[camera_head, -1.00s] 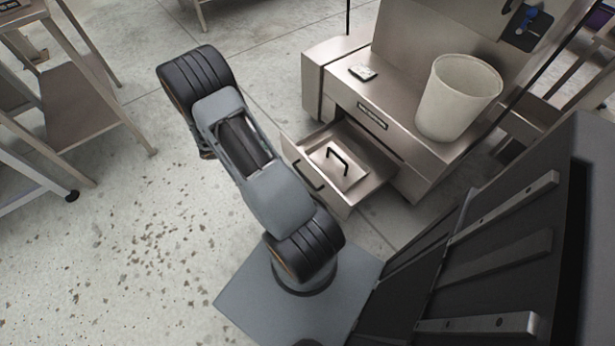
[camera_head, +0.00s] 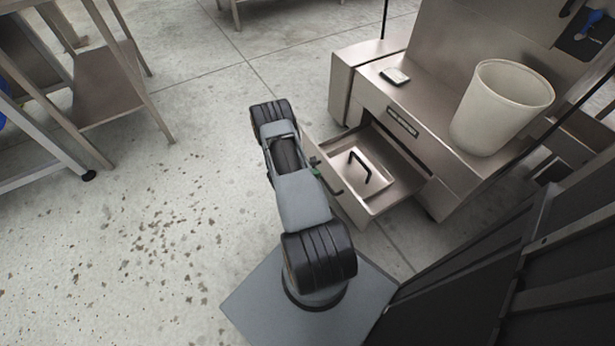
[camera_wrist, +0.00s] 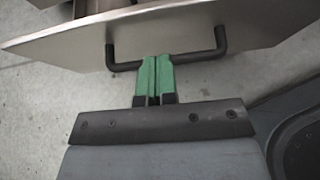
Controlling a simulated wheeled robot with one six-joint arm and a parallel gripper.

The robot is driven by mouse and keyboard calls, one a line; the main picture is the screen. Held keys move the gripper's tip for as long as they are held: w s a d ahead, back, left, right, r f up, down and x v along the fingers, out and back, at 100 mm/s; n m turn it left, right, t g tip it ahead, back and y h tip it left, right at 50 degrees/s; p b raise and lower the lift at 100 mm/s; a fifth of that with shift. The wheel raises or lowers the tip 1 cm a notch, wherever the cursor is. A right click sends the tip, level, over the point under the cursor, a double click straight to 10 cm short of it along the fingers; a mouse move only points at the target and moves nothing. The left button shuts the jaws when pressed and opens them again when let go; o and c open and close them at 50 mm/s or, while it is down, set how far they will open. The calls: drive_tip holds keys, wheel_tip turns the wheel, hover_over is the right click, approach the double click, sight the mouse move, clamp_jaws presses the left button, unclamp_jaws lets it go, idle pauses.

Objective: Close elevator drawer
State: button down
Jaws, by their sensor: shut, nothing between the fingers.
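The elevator drawer (camera_head: 352,207) is a steel drawer standing open at the base of a steel machine. Inside it lies a lid or pan with a black handle. The drawer front (camera_wrist: 190,32) fills the top of the wrist view, with a black bar handle (camera_wrist: 196,57) across it. My gripper (camera_wrist: 157,60) has green fingers, closed together, with their tips at the middle of the handle bar. Nothing shows between the fingers. In the head view a little green of my gripper (camera_head: 315,166) shows by the drawer front; my arm hides the rest.
The steel machine (camera_head: 420,150) carries a white bucket (camera_head: 500,105) and a small flat device (camera_head: 395,76) on its ledge. Steel tables (camera_head: 100,85) stand at the left. The speckled floor between them and my arm is clear.

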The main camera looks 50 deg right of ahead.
sight(332, 169)
drive_tip(key=x, duration=0.2)
drive_tip(key=b+x, duration=0.1)
drive_tip(key=x, duration=0.1)
drive_tip(key=shift+d+r, duration=0.25)
drive_tip(key=shift+r, duration=0.1)
drive_tip(key=shift+s+d, duration=0.2)
drive_tip(key=shift+d, duration=0.3)
drive_tip(key=shift+s+d, duration=0.2)
drive_tip(key=shift+d, duration=0.3)
drive_tip(key=shift+r, duration=0.1)
drive_tip(key=shift+d, duration=0.15)
